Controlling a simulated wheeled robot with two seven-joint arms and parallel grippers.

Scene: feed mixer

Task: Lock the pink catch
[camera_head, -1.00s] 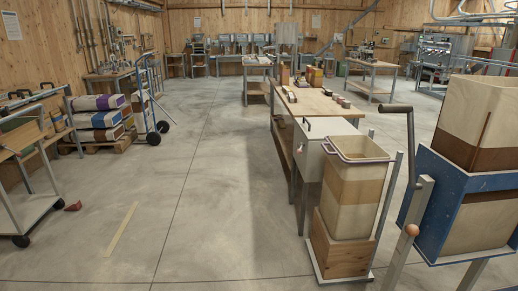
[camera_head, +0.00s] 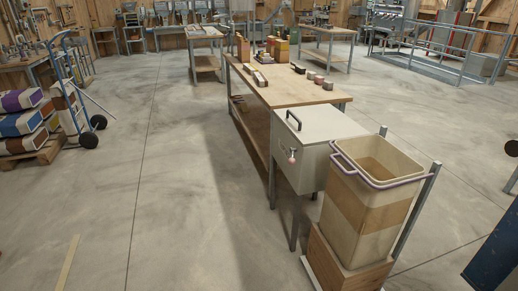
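A small pale pink catch (camera_head: 292,156) shows on the left side of a grey lidded box (camera_head: 320,135), just below the lid. It is too small to tell whether it is locked. The box's lid is down and has a black handle (camera_head: 293,120) on top. Neither of my grippers is in view.
A tall bin (camera_head: 370,210) with a purple rim stands on a wooden block right of the box. A wooden workbench (camera_head: 300,90) stands behind the box. A hand truck (camera_head: 72,95) and stacked sacks (camera_head: 20,125) are at the left. The floor left of the bench is clear.

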